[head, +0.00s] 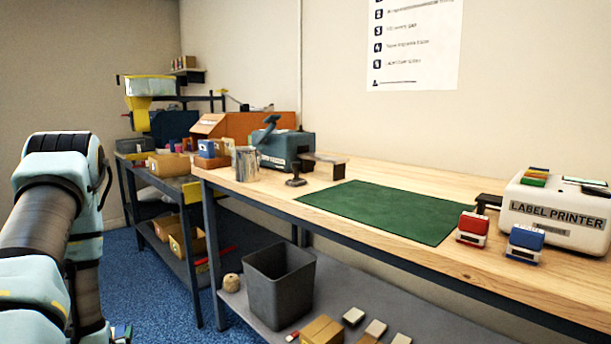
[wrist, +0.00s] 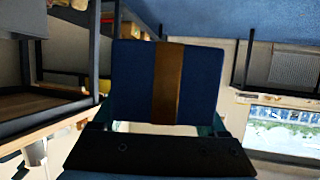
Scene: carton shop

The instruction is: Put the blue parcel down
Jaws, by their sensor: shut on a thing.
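The blue parcel (wrist: 200,85), a box with a brown band down its middle, fills the centre of the wrist view. My gripper (wrist: 162,118) is shut on it, with a finger showing at either side of its lower part. The lower end of the parcel is hidden behind the dark gripper body. In the head view my arm stands at the left, and I cannot make out the gripper or parcel there.
A wooden workbench (head: 260,188) carries a green mat (head: 385,210) with clear surface. A label printer (head: 556,213), a red stamp (head: 473,228) and a blue stamp (head: 525,243) stand at its right. A grey bin (head: 280,290) is on the lower shelf.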

